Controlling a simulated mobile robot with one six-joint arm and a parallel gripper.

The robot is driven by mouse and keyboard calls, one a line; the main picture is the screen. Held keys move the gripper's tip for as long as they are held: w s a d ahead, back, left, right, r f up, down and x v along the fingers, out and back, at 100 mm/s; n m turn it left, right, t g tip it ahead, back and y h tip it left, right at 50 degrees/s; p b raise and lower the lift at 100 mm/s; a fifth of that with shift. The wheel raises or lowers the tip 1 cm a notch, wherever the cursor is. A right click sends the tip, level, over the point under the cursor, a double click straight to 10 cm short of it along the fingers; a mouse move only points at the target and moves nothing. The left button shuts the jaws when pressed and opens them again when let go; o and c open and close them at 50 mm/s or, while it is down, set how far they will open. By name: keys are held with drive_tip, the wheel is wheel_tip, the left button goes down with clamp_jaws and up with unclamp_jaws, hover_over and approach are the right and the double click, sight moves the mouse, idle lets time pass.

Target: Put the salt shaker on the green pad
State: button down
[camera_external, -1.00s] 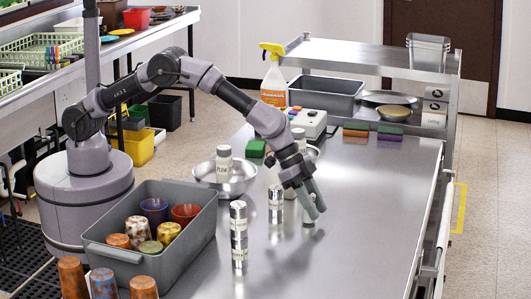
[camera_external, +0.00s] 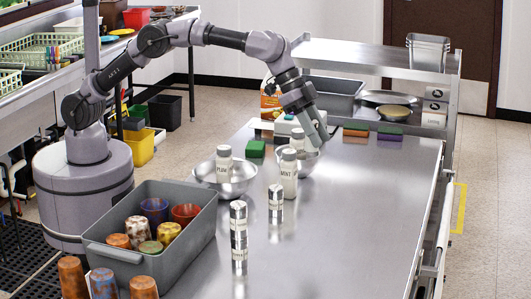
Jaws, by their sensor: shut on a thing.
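My gripper (camera_external: 318,138) is above the far part of the steel counter, pointing down and right near the back bowl. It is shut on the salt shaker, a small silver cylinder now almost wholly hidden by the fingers. A green pad (camera_external: 255,149) lies on the counter left of my gripper. Similar silver shakers stand at the front (camera_external: 238,222) and middle (camera_external: 275,200) of the counter.
A bottle marked PLUM (camera_external: 224,160) stands in a steel bowl (camera_external: 240,185). A bottle marked MINT (camera_external: 289,180) stands near a second bowl (camera_external: 309,165). A grey tub (camera_external: 190,235) of cups is at front left. The counter's right side is clear.

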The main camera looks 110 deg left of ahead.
drive_tip(key=s+a+n+g+y+b, duration=0.15)
drive_tip(key=s+a+n+y, duration=0.45)
drive_tip(key=s+a+n, duration=0.95)
drive_tip(key=s+a+n+g+y, duration=0.1)
drive_tip(key=s+a+n+g, duration=0.15)
drive_tip(key=s+a, duration=0.5)
drive_tip(key=s+a+n+g, duration=0.2)
drive_tip(key=s+a+n, duration=0.15)
drive_tip(key=s, duration=0.75)
drive_tip(key=s+a+n+g+y, duration=0.1)
drive_tip(key=s+a+n+g, duration=0.1)
drive_tip(key=s+a, duration=0.55)
drive_tip(key=b, duration=0.1)
hover_over(256, 143)
drive_tip(key=shift+m, duration=0.25)
wheel_tip(256, 143, down, 14)
drive_tip(key=shift+s+d+r, duration=0.1)
drive_tip(key=shift+s, duration=0.05)
drive_tip(key=shift+f+b, duration=0.85)
drive_tip(key=shift+f, duration=0.95)
